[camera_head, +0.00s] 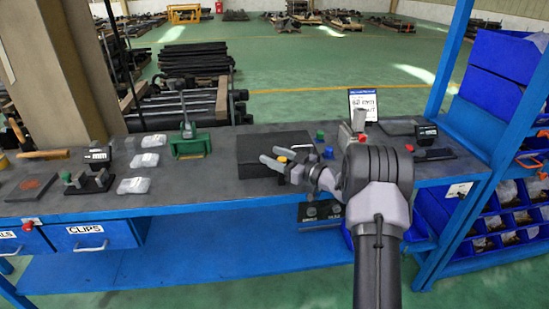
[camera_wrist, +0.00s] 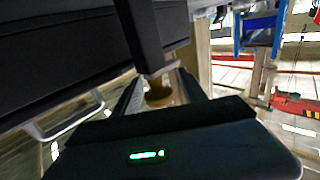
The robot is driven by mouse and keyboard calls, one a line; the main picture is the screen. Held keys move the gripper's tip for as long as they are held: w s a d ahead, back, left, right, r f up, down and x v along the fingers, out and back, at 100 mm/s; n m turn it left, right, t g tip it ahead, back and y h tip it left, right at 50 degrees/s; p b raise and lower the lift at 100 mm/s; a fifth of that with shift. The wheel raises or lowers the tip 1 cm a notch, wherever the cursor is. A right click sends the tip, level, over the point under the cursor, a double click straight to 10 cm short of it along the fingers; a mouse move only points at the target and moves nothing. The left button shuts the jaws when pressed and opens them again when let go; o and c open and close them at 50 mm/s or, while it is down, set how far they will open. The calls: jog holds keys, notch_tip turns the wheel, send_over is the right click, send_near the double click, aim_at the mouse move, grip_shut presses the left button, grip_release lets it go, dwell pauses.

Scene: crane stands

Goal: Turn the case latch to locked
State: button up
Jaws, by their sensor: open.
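The black case (camera_head: 262,143) lies on the dark bench top, left of my arm. A small yellow knob (camera_head: 282,159), which looks like its latch, shows at the case's front. My gripper (camera_head: 271,155) is open at the case front, with its fingers on either side of the knob. In the wrist view a brownish-yellow knob (camera_wrist: 158,92) sits between the fingers of my gripper (camera_wrist: 160,86). A dark bar (camera_wrist: 140,35) comes down just above it. I cannot tell whether the fingers touch the knob or which way the latch is turned.
A green clamp-like fixture (camera_head: 190,145) and clear packets (camera_head: 133,185) stand left of the case. A sign (camera_head: 363,103) and a black device (camera_head: 427,135) stand to the right. A blue rack post (camera_head: 450,55) rises at the bench's right end.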

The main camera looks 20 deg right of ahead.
aim_at(283, 157)
grip_shut()
